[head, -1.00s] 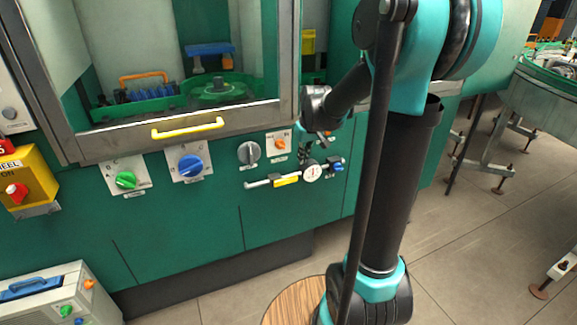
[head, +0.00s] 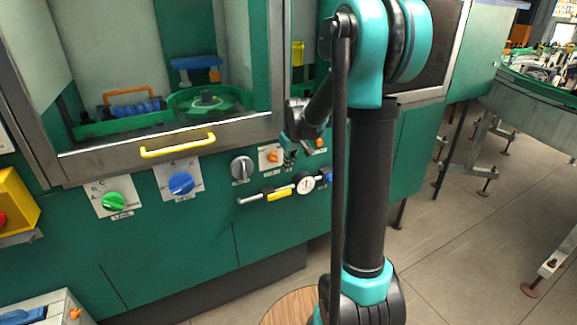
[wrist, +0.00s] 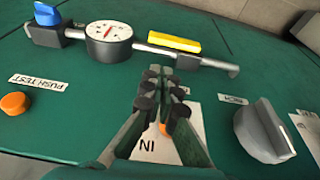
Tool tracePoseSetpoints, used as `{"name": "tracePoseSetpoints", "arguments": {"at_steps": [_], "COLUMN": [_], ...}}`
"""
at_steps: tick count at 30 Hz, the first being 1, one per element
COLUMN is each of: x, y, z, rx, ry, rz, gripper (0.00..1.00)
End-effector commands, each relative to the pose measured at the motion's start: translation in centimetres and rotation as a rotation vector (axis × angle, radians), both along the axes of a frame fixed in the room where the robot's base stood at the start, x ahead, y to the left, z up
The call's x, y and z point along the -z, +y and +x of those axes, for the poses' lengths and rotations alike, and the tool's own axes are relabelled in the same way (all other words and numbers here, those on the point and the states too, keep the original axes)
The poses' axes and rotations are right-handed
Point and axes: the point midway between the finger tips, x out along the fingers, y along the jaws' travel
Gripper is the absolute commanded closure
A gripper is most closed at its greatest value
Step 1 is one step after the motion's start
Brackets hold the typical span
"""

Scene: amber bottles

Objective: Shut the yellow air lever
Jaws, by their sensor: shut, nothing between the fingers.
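The yellow air lever (head: 276,195) is a short bar lying along a thin grey pipe on the green machine front. A round white gauge (head: 305,183) sits right of it, then a blue valve handle (head: 327,178). In the wrist view, the yellow lever (wrist: 174,41) lies lengthwise along the pipe, beyond my fingertips. My gripper (wrist: 160,78) is shut and empty, apart from the lever, and its fingers partly cover a white plate with an orange knob. In the head view my gripper (head: 289,157) is small and dark, above the gauge.
A grey knob (wrist: 264,130) stands out beside my gripper. An orange push-test button (wrist: 15,103) is on the other side. Blue (head: 181,184) and green (head: 113,201) knobs and a yellow door handle (head: 178,146) are further left. Tiled floor lies right of the machine.

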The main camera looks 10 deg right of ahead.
Motion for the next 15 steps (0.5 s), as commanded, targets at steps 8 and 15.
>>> {"name": "tracePoseSetpoints", "arguments": {"at_steps": [8,15], "x": [4.9,8.5], "y": [0.5,0.6], "z": [1.4,1.8], "rx": [0.000,0.000], "ry": [0.000,0.000], "rz": [0.000,0.000], "gripper": [1.00,1.00]}}
